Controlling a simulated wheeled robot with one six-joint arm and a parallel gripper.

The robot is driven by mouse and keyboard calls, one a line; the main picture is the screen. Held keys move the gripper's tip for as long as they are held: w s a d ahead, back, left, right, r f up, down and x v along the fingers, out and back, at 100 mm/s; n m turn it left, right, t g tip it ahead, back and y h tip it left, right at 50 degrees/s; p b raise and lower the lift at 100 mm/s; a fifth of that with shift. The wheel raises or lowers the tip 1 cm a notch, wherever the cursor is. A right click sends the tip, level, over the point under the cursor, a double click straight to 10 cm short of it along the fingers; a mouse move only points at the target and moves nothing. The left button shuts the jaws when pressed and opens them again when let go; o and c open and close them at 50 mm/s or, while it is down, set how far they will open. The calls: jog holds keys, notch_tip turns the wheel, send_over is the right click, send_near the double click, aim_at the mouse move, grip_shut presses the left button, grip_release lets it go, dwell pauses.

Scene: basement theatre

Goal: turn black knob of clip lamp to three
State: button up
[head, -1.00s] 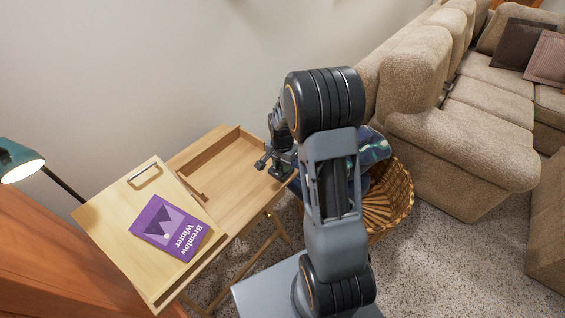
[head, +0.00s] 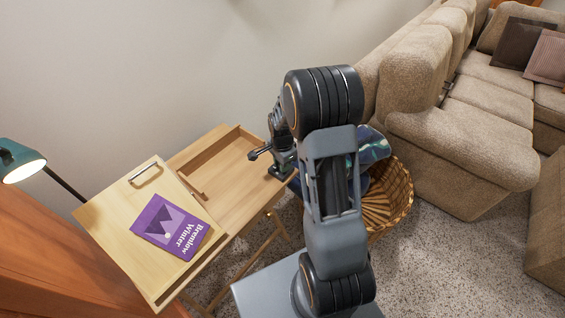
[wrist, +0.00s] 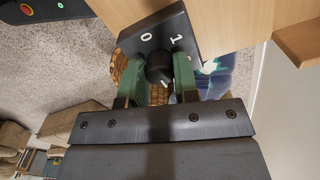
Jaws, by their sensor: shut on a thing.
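A black knob (wrist: 157,66) stands on a dark plate (wrist: 178,22) marked "0" and "1" in the wrist view. A short white line on the knob points away from these digits, toward the lower right. My gripper (wrist: 161,70) is shut on the knob, a green finger on each side.
The wooden table (head: 232,178) carries a purple book (head: 165,224) on its raised left panel. A wicker basket (head: 400,190) with blue-green cloth (head: 374,146) stands right of it, partly behind my arm. A beige sofa (head: 430,85) is at the right.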

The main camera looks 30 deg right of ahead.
jog(key=shift+w+r, duration=0.15)
jog(key=shift+w, duration=0.05)
jog(key=o, duration=0.9)
jog(key=shift+s, duration=0.1)
notch_tip(320, 180, up, 14)
jog(key=shift+f+p, duration=0.2)
jog(key=shift+p, duration=0.75)
